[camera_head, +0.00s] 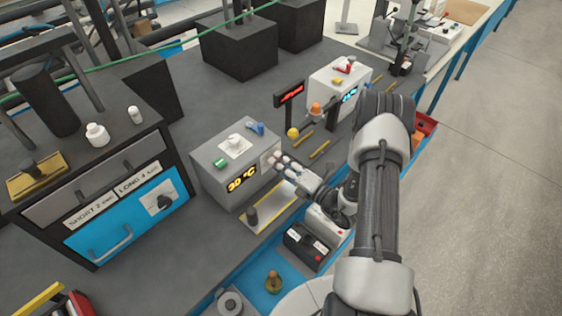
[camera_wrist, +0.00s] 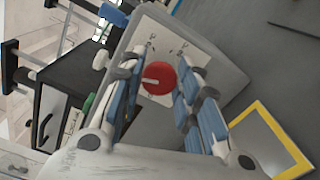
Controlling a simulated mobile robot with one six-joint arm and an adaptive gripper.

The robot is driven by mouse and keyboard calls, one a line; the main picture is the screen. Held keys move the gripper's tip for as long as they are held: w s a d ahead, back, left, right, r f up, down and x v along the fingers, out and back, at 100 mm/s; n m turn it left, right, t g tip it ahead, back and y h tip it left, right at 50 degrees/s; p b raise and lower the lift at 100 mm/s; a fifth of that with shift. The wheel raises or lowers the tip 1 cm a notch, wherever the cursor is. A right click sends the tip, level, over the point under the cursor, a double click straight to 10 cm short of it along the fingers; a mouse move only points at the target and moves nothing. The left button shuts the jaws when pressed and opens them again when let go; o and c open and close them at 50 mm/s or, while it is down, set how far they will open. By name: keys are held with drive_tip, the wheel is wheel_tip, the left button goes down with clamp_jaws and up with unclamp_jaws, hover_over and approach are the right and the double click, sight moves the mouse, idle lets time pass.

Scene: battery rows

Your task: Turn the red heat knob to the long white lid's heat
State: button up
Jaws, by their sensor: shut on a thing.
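The red heat knob (camera_wrist: 158,82) shows in the wrist view as a round disc with a white pointer line toward the left, on a pale plate (camera_wrist: 157,30) with small marks. The knob is on the side face of a grey box (camera_head: 215,179) whose display (camera_head: 241,180) reads 30 °C. My gripper (camera_head: 273,160) is at that face, its blue-padded fingers on either side of the knob, shut on it; it also shows in the wrist view (camera_wrist: 160,72). In the head view the gripper hides the knob. I cannot pick out a long white lid with certainty.
A cabinet (camera_head: 178,192) at left has a blue drawer, a dial and labels reading SHORT and LONG; two white pieces (camera_head: 97,134) (camera_head: 136,115) stand on it. A second box (camera_head: 325,92) with a blue display stands behind. A yellow-edged tray (camera_head: 266,218) lies below my gripper.

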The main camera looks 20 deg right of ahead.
drive_tip(key=shift+s+a+f+m+p, duration=0.1)
drive_tip(key=shift+m+p, duration=1.35)
drive_tip(key=shift+m, duration=3.85)
drive_tip(key=shift+a+f+m+p, duration=0.1)
drive_tip(key=shift+m+p, duration=1.3)
drive_tip(key=shift+m, duration=4.2)
drive_tip(key=shift+f, duration=0.1)
drive_tip(key=o, duration=1)
drive_tip(key=shift+o, duration=0.2)
drive_tip(key=shift+d, duration=0.1)
